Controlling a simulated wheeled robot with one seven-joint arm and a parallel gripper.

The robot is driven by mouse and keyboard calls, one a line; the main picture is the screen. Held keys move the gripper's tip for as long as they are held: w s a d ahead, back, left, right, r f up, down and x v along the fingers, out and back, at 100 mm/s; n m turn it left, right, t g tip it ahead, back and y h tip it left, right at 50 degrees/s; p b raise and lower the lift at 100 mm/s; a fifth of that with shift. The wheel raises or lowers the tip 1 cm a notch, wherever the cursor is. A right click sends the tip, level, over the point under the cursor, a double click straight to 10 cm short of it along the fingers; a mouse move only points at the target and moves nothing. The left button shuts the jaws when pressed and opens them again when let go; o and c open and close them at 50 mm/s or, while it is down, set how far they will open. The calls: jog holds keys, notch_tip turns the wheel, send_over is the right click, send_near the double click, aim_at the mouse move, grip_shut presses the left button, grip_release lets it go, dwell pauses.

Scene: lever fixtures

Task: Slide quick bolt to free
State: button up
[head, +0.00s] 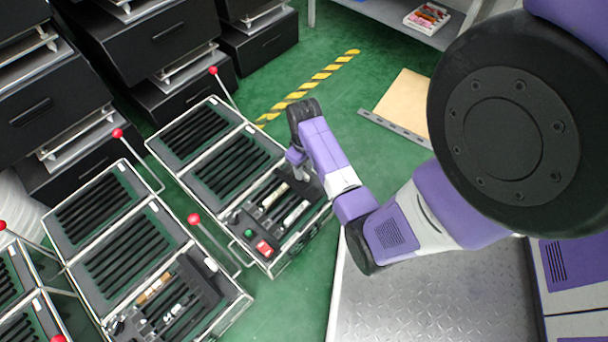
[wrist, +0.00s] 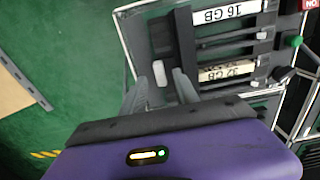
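The fixture panel (head: 232,210) is an open metal-framed case with dark slots, and my gripper (head: 297,160) is over its right side. In the wrist view, my gripper (wrist: 160,86) has its two grey fingers spread apart. A small white knob (wrist: 158,72) shows between the fingertips, beside a dark upright block (wrist: 185,40). It may be the bolt's handle, but I cannot be sure. Contact with the fingers cannot be told. Strips labelled 16 GB (wrist: 230,12) and 32 GB (wrist: 226,71) lie to the right. In the head view, the fingers and knob are mostly hidden.
A green button (head: 248,233) and a red switch (head: 264,248) sit at the panel's near corner. Red-knobbed levers (head: 194,219) stand beside the cases. A similar case (head: 135,260) is at lower left. Green floor lies right of the panel, with a tan board (head: 405,103) beyond.

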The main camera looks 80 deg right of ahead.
aim_at(298, 182)
jog(key=shift+f+b, duration=0.55)
jog(key=shift+f, duration=0.85)
grip_shut()
dwell(0.4)
